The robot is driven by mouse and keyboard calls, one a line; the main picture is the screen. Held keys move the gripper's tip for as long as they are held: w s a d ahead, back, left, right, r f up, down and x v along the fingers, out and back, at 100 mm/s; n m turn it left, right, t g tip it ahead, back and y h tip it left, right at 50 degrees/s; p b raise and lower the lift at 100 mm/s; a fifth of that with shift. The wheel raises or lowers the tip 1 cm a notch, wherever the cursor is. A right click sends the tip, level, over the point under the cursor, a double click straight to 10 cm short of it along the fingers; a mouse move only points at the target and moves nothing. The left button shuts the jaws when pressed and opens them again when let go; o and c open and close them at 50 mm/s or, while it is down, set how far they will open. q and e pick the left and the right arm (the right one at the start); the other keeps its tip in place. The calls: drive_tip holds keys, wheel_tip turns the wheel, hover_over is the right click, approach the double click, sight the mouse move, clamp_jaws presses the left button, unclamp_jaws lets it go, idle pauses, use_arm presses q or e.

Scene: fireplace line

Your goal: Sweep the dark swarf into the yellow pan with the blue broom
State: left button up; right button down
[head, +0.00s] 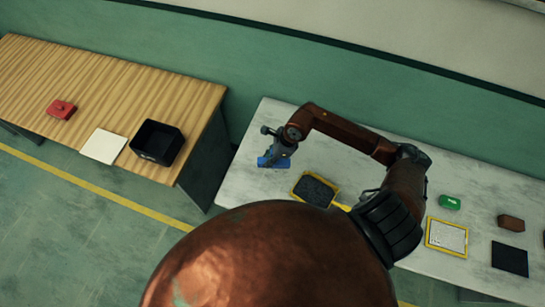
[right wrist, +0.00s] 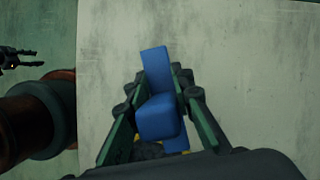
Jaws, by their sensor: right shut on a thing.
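My right gripper (head: 276,154) is shut on the blue broom (head: 270,162), above the left part of the pale table. In the right wrist view, the broom (right wrist: 155,112) sits between the gripper's fingers (right wrist: 160,92). Just right of the gripper in the head view is a yellow-edged pan (head: 336,194) with dark material, apparently the swarf (head: 314,190), inside its outline. A yellow strip like a handle shows beside it, partly hidden by my arm. What looks like my left gripper (right wrist: 18,60) shows at the left edge of the right wrist view; its jaws are unclear.
On the pale table (head: 250,185) to the right are a yellow-framed light tray (head: 429,240), a green block (head: 449,202), a brown block (head: 511,223) and a black mat (head: 510,258). A wooden table (head: 120,90) holds a black bin (head: 157,142), white sheet (head: 103,146) and red object (head: 61,109).

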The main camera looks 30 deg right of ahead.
sight(278, 166)
drive_tip(key=m, duration=0.1)
drive_tip(key=d+m, duration=0.1)
drive_tip(key=shift+d+f+m+t+h, duration=0.15)
drive_tip(key=shift+f+m+t+h, duration=0.15)
drive_tip(key=shift+f, duration=0.05)
drive_tip(key=shift+d+f+m, duration=0.2)
drive_tip(key=shift+d+m, duration=0.1)
drive_tip(key=shift+m, duration=0.1)
drive_tip(key=shift+f, duration=0.15)
wheel_tip(278, 166, down, 2)
drive_tip(key=shift+f+b, duration=0.1)
drive_tip(key=shift+b, duration=0.7)
drive_tip(key=f, duration=0.1)
drive_tip(key=f+b, duration=0.2)
drive_tip(key=shift+s+d+f, duration=0.1)
drive_tip(key=shift+s+d, duration=0.7)
drive_tip(key=shift+s, duration=0.2)
use_arm(q)
drive_tip(key=f, duration=0.1)
drive_tip(key=w+f, duration=0.1)
drive_tip(key=f, duration=0.1)
use_arm(e)
drive_tip(key=shift+w, duration=0.1)
use_arm(q)
drive_tip(key=shift+s+f+b, duration=0.3)
drive_tip(key=shift+f+b, duration=0.1)
drive_tip(key=shift+f, duration=0.2)
use_arm(e)
drive_tip(key=shift+f, duration=0.55)
